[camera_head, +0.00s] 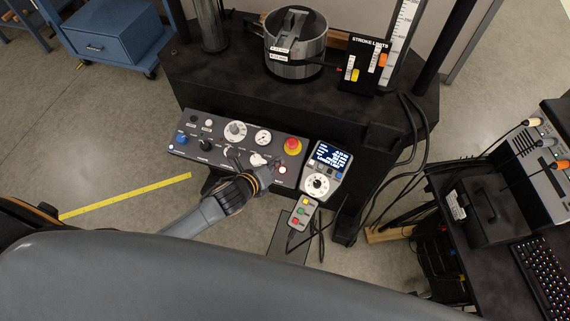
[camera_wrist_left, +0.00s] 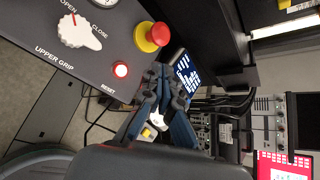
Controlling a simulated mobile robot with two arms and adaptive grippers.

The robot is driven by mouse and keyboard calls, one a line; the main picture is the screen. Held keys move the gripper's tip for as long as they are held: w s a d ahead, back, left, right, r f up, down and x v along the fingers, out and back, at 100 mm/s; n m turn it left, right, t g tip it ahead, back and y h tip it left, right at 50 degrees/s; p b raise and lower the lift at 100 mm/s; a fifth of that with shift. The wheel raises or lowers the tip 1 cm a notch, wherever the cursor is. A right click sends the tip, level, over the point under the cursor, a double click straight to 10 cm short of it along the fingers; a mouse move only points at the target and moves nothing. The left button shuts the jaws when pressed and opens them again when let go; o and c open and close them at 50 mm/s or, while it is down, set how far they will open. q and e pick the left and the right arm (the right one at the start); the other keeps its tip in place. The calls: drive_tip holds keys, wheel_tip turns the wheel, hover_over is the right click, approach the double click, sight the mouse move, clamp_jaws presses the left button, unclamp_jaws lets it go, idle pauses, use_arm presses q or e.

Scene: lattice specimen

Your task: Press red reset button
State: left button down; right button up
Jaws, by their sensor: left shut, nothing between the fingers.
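The reset button (camera_head: 282,170) is a small round red button with a pale ring, at the lower right of the grey control panel (camera_head: 215,155). In the left wrist view the reset button (camera_wrist_left: 120,70) glows red above the word RESET. My left gripper (camera_head: 263,177) is shut and empty, its fingertips just left of the button in the head view. In the left wrist view my left gripper (camera_wrist_left: 163,78) shows to the right of the button, and a gap shows between them in the picture. I cannot tell whether it touches the panel. My right gripper is not in view.
A red emergency knob with yellow base (camera_head: 292,146) stands just above the button. A white UPPER GRIP knob (camera_wrist_left: 78,32) lies to the left. A display unit (camera_head: 322,170) and a hand pendant (camera_head: 301,214) are close on the right, with loose cables below.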

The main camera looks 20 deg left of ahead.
sight(283, 170)
use_arm(q)
drive_tip(key=shift+d+r, duration=0.1)
drive_tip(key=shift+r, duration=0.3)
drive_tip(key=shift+w+f, duration=0.1)
drive_tip(key=f+b, duration=0.2)
drive_tip(key=w+f+b, duration=0.1)
drive_tip(key=f+b, duration=0.2)
drive_tip(key=w+f+b, duration=0.1)
drive_tip(key=f+b, duration=0.2)
drive_tip(key=shift+w+f, duration=0.1)
drive_tip(key=shift+f, duration=0.1)
drive_tip(key=shift+f, duration=0.1)
idle(1.2)
drive_tip(key=shift+w+f+b, duration=0.15)
drive_tip(key=shift+f+b, duration=0.15)
drive_tip(key=shift+b, duration=0.05)
